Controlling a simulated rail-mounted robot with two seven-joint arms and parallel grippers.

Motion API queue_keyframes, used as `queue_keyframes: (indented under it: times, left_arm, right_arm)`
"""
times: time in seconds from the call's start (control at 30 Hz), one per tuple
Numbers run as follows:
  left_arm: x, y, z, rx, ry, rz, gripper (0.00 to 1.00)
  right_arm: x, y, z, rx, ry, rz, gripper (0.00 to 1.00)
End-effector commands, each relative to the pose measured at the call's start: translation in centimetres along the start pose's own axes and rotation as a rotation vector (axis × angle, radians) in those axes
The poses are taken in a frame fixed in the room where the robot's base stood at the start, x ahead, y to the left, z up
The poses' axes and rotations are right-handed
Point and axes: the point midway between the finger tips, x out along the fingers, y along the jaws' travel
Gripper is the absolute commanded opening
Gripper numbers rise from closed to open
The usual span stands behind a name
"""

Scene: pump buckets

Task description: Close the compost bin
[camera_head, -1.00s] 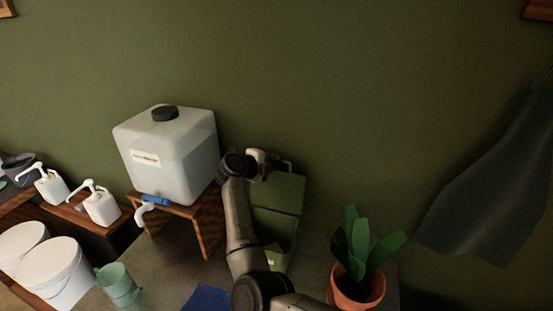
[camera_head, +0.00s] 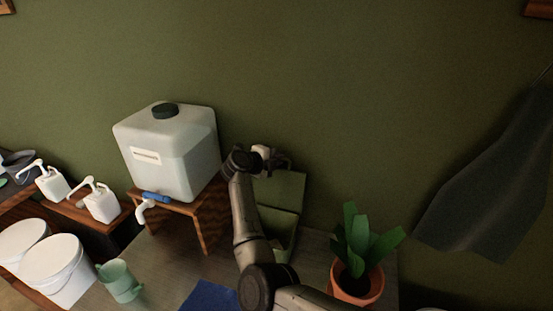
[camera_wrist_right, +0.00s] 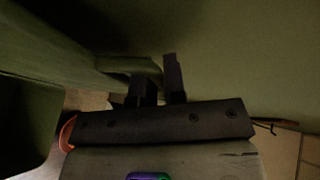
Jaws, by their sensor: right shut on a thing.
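The green compost bin (camera_head: 283,226) stands on the table behind my right arm. Its lid (camera_head: 281,190) is open and stands up against the wall. My right gripper (camera_head: 285,164) is at the top edge of the lid, by its handle. In the right wrist view the fingers (camera_wrist_right: 160,82) are shut on the lid's handle (camera_wrist_right: 148,64), and the lid (camera_wrist_right: 60,45) runs off to the left. The open bin (camera_wrist_right: 25,120) shows at the left there. My arm hides the bin's left side in the head view. My left gripper is not in view.
A white water tank (camera_head: 168,155) on a wooden stand (camera_head: 205,225) is left of my arm. A potted plant (camera_head: 360,255) stands to the right of the bin. An apron (camera_head: 485,190) hangs at right.

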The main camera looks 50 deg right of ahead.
Motion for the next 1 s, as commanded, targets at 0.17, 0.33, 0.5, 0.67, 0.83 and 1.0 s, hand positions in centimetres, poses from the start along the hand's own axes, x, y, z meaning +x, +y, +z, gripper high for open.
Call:
queue_keyframes:
  times: [0.17,0.33,0.5,0.67,0.83,1.0]
  left_arm:
    - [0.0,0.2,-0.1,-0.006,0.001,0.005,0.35]
    - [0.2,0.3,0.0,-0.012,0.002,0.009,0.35]
    - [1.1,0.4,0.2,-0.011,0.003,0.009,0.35]
    - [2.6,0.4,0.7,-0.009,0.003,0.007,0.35]
    - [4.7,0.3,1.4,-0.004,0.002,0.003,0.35]
    - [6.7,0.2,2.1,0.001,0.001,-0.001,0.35]
  right_arm:
    - [0.0,0.0,0.0,0.0,0.0,0.0,0.0]
    - [-0.3,0.2,-0.1,0.004,-0.001,-0.011,0.0]
    - [-1.4,0.8,-0.6,0.032,-0.003,-0.071,0.0]
    - [-3.3,1.9,-1.5,0.079,-0.007,-0.171,0.0]
    - [-5.3,3.1,-2.5,0.136,-0.008,-0.289,0.0]
    - [-7.0,4.4,-3.4,0.185,-0.009,-0.394,0.0]
